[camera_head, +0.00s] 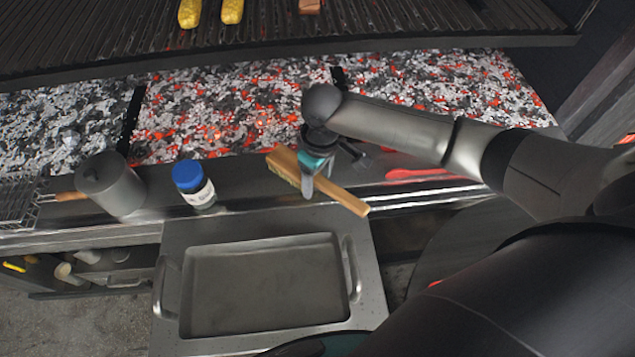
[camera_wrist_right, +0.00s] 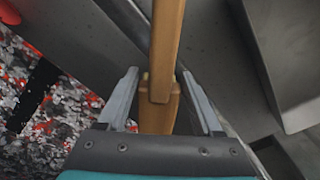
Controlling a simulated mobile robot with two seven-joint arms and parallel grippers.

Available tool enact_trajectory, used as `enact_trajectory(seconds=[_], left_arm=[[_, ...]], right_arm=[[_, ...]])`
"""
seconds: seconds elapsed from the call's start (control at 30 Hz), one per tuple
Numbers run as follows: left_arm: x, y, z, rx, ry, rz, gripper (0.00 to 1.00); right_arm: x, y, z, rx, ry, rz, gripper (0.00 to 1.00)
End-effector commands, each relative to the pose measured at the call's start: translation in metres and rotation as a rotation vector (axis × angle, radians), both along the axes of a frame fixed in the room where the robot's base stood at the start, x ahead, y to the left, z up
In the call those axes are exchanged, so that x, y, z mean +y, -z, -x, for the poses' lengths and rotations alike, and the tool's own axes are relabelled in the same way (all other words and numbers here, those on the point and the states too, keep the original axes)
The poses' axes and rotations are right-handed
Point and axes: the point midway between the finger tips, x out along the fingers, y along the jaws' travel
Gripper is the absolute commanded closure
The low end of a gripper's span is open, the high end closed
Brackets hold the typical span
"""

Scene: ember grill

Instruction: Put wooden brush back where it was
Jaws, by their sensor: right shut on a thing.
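The wooden brush (camera_head: 343,197) shows as a long pale-brown wooden bar, slanting from upper left to lower right over the front ledge of the grill. My right gripper (camera_head: 308,190) points down and is shut on its middle. In the right wrist view, the wooden brush (camera_wrist_right: 165,45) runs up the picture between the two fingers of my right gripper (camera_wrist_right: 160,85). Whether the brush touches the ledge or hangs just above it, I cannot tell. Its bristles cannot be made out. My left gripper is not in view.
On the ledge stand a grey metal pot (camera_head: 112,184) with a wooden handle and a blue-lidded jar (camera_head: 195,184), left of the brush. A red utensil (camera_head: 420,173) lies to the right. Glowing coals (camera_head: 230,105) lie behind. A metal tray (camera_head: 265,284) is in front.

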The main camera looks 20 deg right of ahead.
Motion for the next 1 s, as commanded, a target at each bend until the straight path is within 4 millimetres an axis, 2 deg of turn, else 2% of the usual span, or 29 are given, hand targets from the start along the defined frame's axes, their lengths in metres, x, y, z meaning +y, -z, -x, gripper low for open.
enact_trajectory(seconds=[0.03,0.1,0.47,0.5,0.77,1.0], left_arm=[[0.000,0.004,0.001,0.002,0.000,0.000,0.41],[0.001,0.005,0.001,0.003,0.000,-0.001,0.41],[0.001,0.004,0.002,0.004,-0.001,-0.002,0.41],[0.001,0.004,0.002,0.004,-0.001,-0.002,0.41],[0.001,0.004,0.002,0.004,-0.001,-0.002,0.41],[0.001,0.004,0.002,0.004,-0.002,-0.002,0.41]], right_arm=[[0.000,0.011,0.001,0.003,0.000,-0.001,0.85],[0.001,0.018,0.001,0.002,-0.001,-0.001,0.85],[0.000,0.021,0.000,0.000,-0.001,-0.001,0.85],[0.000,0.021,0.000,0.000,-0.001,0.000,0.31],[0.000,0.021,0.000,0.001,-0.001,0.001,0.03],[0.000,0.020,0.000,0.000,-0.001,0.000,0.03]])
